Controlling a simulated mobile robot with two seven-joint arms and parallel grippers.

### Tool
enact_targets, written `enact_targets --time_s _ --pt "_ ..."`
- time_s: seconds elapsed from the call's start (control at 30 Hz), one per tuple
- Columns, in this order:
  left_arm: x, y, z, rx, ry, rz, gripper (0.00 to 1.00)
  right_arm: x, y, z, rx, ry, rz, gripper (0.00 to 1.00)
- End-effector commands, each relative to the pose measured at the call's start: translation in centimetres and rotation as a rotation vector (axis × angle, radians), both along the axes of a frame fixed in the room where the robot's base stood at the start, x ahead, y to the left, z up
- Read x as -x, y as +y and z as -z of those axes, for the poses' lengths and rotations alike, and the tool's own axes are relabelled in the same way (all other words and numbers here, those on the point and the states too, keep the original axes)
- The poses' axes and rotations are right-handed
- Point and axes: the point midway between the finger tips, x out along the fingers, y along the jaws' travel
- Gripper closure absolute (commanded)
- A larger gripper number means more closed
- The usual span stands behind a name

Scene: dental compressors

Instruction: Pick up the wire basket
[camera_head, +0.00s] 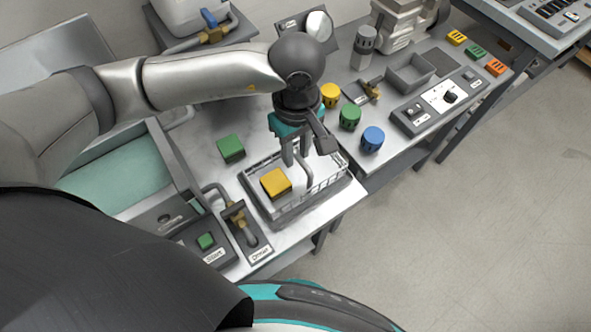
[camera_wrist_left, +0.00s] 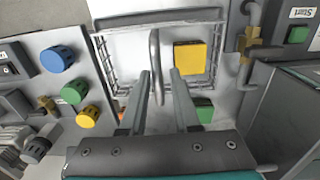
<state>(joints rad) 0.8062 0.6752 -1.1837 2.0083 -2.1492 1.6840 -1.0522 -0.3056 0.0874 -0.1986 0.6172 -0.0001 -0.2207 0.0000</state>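The wire basket (camera_head: 325,181) stands on the light bench top, with a yellow block (camera_head: 275,182) inside. Its upright curved handle shows in the wrist view (camera_wrist_left: 154,48), where the basket's wire side (camera_wrist_left: 104,62) and the yellow block (camera_wrist_left: 189,57) also show. My left gripper (camera_head: 296,161) points down over the basket at the handle. In the wrist view its two fingers (camera_wrist_left: 160,73) are apart, with the handle showing in the gap between them. Whether a finger touches the handle, I cannot tell. My right gripper is not in view.
A green block (camera_head: 231,148) lies behind the basket. A panel with a brass valve (camera_head: 237,215) and a green start button (camera_head: 206,241) are at the left. Yellow, green and blue knobs (camera_head: 373,138) and a grey open bin (camera_head: 410,73) are at the right.

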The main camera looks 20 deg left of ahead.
Motion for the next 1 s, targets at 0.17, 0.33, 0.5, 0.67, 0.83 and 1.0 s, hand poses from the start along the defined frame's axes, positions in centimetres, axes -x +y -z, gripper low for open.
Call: enact_targets --time_s 0.17,0.33,0.5,0.67,0.83,1.0 --pt "-0.1 0.0 2.1 -0.001 0.004 -0.002 0.70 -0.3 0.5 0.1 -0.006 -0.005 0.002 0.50" --pt "-0.4 0.0 4.5 0.000 0.001 -0.001 0.70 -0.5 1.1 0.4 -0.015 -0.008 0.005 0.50" --pt "-0.4 0.0 5.3 -0.001 -0.001 -0.001 0.70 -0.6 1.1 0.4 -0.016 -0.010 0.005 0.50" --pt "-0.4 0.0 5.2 0.000 -0.001 -0.001 0.70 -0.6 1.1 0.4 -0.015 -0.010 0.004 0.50" --pt "-0.4 0.0 5.2 0.000 -0.001 -0.001 0.88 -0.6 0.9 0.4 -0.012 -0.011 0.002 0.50" --pt "-0.4 0.0 5.2 0.000 -0.001 -0.001 1.00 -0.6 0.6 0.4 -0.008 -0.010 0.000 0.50"
